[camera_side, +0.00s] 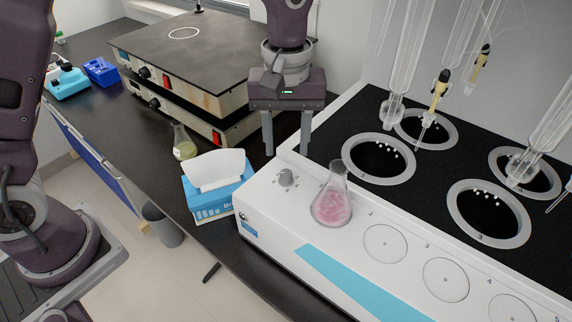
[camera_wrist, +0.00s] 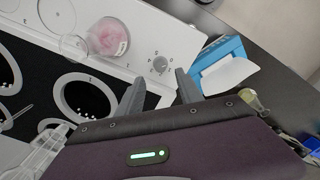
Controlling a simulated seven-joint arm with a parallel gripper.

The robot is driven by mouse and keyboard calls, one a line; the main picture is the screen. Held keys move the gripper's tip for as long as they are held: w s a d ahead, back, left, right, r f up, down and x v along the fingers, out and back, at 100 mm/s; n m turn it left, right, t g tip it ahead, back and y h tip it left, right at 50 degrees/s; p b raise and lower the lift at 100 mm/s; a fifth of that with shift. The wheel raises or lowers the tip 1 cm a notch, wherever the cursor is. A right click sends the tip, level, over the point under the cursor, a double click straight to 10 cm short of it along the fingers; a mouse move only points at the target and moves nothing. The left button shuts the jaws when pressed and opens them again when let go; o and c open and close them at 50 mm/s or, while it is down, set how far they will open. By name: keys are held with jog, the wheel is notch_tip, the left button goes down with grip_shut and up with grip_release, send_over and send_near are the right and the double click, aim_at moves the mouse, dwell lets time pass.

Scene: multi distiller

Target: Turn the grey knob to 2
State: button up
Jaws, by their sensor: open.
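The grey knob (camera_side: 286,178) is small and round and sits on the white top of the multi distiller (camera_side: 263,212), near its left end, with small marks around it. It also shows in the wrist view (camera_wrist: 160,64), beyond my fingertips. My gripper (camera_side: 287,152) is open and empty, fingers pointing down, above and behind the knob in the side view. In the wrist view my gripper (camera_wrist: 158,82) has its two fingers on either side of the knob's line, apart from it.
A flask with pink contents (camera_side: 332,197) stands on the distiller just right of the knob. A blue and white tissue box (camera_side: 215,187) stands to the left. A flask with yellowish liquid (camera_side: 184,143) and stacked hot plates (camera_side: 180,95) are behind. Glassware (camera_side: 392,108) hangs at right.

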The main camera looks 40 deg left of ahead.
aim_at(286, 172)
notch_tip(286, 172, down, 7)
jog(key=shift+r, duration=0.2)
jog(key=shift+c, duration=0.4)
grip_shut()
